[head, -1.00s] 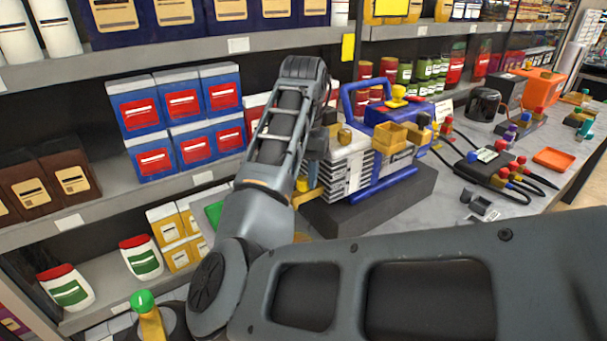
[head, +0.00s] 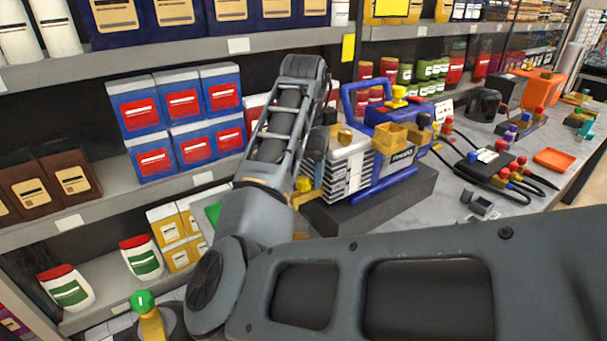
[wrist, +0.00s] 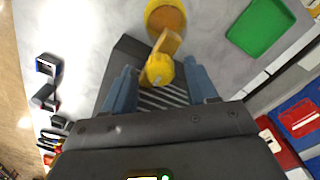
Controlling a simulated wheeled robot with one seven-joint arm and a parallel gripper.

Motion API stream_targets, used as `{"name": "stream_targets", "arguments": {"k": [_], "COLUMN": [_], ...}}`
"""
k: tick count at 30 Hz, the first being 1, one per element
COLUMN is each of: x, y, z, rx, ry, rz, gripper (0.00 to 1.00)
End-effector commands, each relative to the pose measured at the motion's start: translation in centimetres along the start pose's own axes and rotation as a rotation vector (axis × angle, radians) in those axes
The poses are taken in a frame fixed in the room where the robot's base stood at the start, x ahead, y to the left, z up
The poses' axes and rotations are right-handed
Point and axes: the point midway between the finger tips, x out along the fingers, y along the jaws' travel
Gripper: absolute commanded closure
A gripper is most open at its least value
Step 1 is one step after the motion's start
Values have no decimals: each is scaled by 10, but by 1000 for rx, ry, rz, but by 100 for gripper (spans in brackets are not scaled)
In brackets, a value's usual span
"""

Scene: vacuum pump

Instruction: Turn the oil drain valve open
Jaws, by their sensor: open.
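The vacuum pump (head: 372,158), with a blue frame and a pale finned body, stands on a dark block in the head view. A yellow valve part (head: 303,184) shows low at its left end, partly behind my arm. In the wrist view the yellow drain valve (wrist: 160,69) has a round knob and a tan lever pointing up the picture. My gripper (wrist: 157,72) is open, with one blue-grey finger on each side of the knob. I cannot tell whether either finger touches it. My fingers are not clearly seen in the head view.
A round yellow cup (wrist: 166,16) and a green tray (wrist: 260,28) lie beyond the valve in the wrist view. Shelves with blue boxes (head: 187,142) stand left of the pump. Hoses with coloured fittings (head: 495,170) lie on the bench to the right.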

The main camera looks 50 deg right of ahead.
Motion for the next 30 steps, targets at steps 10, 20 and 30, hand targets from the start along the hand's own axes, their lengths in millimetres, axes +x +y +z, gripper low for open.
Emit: {"name": "stream_targets", "arguments": {"k": [10,20,30], "x": [-46,-75,-76], "y": [-2,0,0], "z": [0,0,0], "rx": [0,0,0], "ry": [1,0,0], "rz": [-6,-3,-1], "gripper": [42,42,42]}}
